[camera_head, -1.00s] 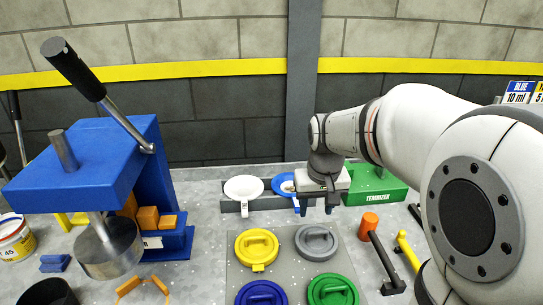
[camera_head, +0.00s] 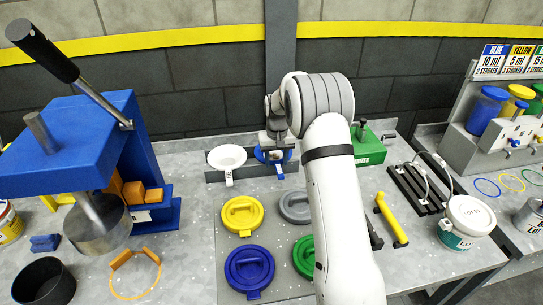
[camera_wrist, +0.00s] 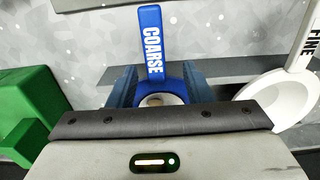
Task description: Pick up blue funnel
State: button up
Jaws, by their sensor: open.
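The blue funnel (camera_head: 262,156) sits in a grey rack at the back of the bench, its tab pointing forward. In the wrist view its blue handle (camera_wrist: 151,30) reads COARSE, with part of the round bowl visible below. My gripper (camera_head: 277,138) is at the funnel, partly hiding it in the head view. In the wrist view the open fingers (camera_wrist: 160,92) stand on either side of the blue funnel. The gripper body hides the lower part of the bowl, and I cannot tell whether the fingers touch it.
A white funnel (camera_head: 227,156) marked FINE sits close by in the same rack. A green block (camera_head: 368,148) stands on the other side. Several coloured lids, including a yellow one (camera_head: 242,214), lie in front. A blue press (camera_head: 75,140) stands at left.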

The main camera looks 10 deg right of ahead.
jog(key=f, duration=0.2)
jog(key=f+p, duration=0.1)
jog(key=f, duration=0.2)
jog(key=shift+d+f, duration=0.2)
jog(key=shift+f, duration=0.1)
grip_shut()
